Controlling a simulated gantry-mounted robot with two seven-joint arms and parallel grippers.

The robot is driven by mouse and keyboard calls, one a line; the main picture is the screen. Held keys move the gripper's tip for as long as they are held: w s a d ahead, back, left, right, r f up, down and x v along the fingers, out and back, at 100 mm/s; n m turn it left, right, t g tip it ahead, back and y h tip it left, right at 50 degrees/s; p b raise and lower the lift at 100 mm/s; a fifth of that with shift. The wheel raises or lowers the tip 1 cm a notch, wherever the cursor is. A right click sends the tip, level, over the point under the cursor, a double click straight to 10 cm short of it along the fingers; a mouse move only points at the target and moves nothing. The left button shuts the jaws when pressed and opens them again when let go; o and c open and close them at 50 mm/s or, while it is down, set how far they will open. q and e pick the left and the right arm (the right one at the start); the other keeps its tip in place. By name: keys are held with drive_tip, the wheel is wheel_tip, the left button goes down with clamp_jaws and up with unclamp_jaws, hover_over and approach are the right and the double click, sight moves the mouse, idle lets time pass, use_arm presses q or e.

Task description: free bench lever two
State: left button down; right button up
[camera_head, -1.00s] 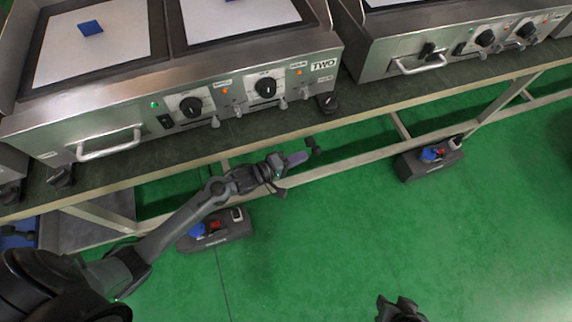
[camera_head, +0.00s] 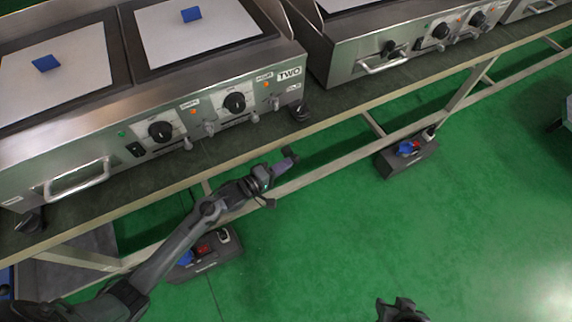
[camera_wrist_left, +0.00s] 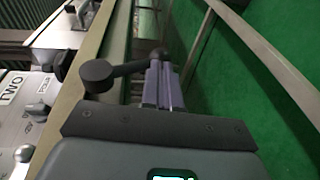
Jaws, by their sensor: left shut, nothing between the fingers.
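In the left wrist view a dark lever (camera_wrist_left: 124,69) has a round knob on its left. Its bar runs right to an upright end piece just beyond my fingertips. In the head view a small dark piece (camera_head: 290,151) shows at the gripper's tip, below the bench's front edge; I take it for part of the lever. My left gripper (camera_head: 284,165) has its purple fingers together, empty, at the lever's end; it also shows in the left wrist view (camera_wrist_left: 160,85). I cannot tell whether they touch. My right gripper (camera_head: 400,308) is only partly visible at the bottom edge.
The heating unit marked TWO (camera_head: 290,74) stands on the bench (camera_head: 215,160), with a black part (camera_head: 300,112) at its front right corner. A bench rail (camera_head: 320,172) runs below. Pedal-like boxes (camera_head: 205,262) (camera_head: 408,158) sit on open green floor.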

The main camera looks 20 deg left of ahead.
use_arm(q)
drive_tip(key=shift+w, duration=0.1)
use_arm(e)
drive_tip(key=shift+s+d+r, duration=0.1)
drive_tip(key=shift+s+d, duration=0.05)
use_arm(q)
drive_tip(key=w+d+t+h, duration=0.1)
drive_tip(key=w+d+t, duration=0.1)
drive_tip(key=t, duration=0.1)
drive_tip(key=shift+w+d+r+n+h, duration=0.1)
drive_tip(key=shift+w+d+n+h, duration=0.1)
drive_tip(key=shift+n+h, duration=0.2)
use_arm(e)
drive_tip(key=shift+w+a+f, duration=0.25)
drive_tip(key=shift+w+a, duration=0.05)
drive_tip(key=shift+a, duration=0.15)
drive_tip(key=shift+r, duration=0.1)
idle(0.4)
